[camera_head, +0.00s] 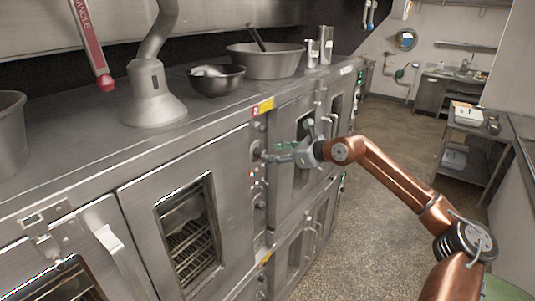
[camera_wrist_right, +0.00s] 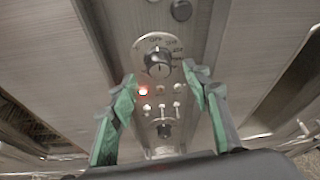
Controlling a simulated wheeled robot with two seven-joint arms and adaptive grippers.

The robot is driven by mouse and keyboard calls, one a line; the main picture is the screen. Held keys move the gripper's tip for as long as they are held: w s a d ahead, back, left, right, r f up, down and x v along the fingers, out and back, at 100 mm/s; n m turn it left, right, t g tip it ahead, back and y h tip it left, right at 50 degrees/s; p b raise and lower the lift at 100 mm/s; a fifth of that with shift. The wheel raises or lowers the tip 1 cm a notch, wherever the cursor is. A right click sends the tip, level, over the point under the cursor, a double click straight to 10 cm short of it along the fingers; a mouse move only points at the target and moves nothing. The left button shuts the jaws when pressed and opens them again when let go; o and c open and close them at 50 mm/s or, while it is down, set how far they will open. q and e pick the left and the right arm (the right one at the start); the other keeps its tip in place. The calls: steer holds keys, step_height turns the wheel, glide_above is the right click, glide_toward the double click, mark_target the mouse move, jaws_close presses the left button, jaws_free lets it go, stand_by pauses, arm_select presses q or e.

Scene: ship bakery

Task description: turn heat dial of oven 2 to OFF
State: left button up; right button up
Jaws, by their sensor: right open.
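The control panel of an oven (camera_head: 258,188) is a narrow upright strip beside the oven door, under a yellow and red label (camera_head: 263,106). In the right wrist view, a round black heat dial (camera_wrist_right: 158,62) sits on a pale marked plate in the upper middle. Which mark it points to is too small to tell. My right gripper (camera_head: 287,142) is open in front of the panel. In its wrist view, the green-padded fingers (camera_wrist_right: 158,74) stand apart on either side of the dial, with nothing held. Whether they touch the panel cannot be told. My left gripper is out of view.
Below the dial are a lit red lamp (camera_wrist_right: 143,91), small switches and a second black knob (camera_wrist_right: 164,130). Oven doors with handles (camera_head: 118,247) flank the panel. Bowls (camera_head: 265,62) and a vent pipe (camera_head: 147,90) stand on top. The floor (camera_head: 365,225) on the right is clear.

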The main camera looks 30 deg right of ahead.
steer(key=shift+v, duration=1.35)
